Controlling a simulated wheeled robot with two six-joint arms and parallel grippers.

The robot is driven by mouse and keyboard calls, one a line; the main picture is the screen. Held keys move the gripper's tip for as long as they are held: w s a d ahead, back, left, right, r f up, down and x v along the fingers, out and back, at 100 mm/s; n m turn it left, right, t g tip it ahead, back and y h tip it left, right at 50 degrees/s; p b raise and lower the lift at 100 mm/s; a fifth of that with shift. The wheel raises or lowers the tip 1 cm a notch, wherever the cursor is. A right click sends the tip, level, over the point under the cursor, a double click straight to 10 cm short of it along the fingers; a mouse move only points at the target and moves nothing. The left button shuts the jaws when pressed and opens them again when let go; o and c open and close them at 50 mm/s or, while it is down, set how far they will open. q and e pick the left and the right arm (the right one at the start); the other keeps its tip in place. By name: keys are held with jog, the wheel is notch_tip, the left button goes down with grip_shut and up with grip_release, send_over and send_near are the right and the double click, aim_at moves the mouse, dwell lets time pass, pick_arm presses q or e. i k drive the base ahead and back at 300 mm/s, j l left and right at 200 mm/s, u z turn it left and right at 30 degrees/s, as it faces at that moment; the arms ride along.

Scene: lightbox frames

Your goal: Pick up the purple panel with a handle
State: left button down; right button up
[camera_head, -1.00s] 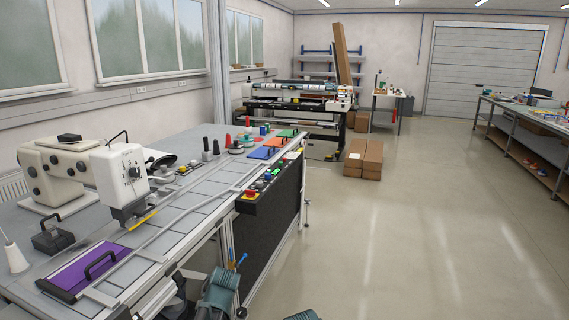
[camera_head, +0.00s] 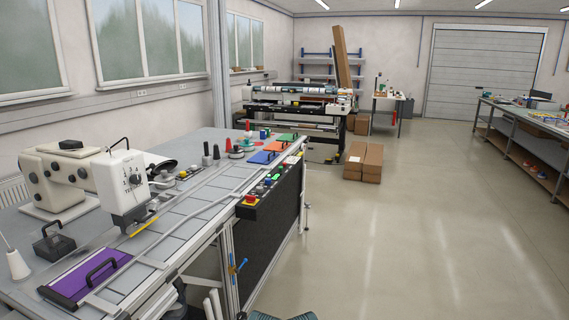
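The purple panel (camera_head: 72,286) lies flat on the workbench (camera_head: 187,219) at the lower left, close to the bench's front edge. Its black handle (camera_head: 102,268) arches up from its right part. The panel has a dark strip along its left end.
A white sewing machine (camera_head: 122,183) stands behind the panel. A white cone (camera_head: 17,265) and a small dark box with a handle (camera_head: 54,246) are left of it. Orange (camera_head: 263,157) and green panels lie further along the bench. The floor (camera_head: 400,230) to the right is clear.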

aim_at(76, 283)
jog(key=u, duration=1.35)
jog(key=i+l+u, duration=0.1)
jog(key=l, duration=0.2)
jog(key=i+l+u, duration=0.15)
jog(key=l, duration=0.15)
jog(key=l+u, duration=0.1)
jog(key=l, duration=0.2)
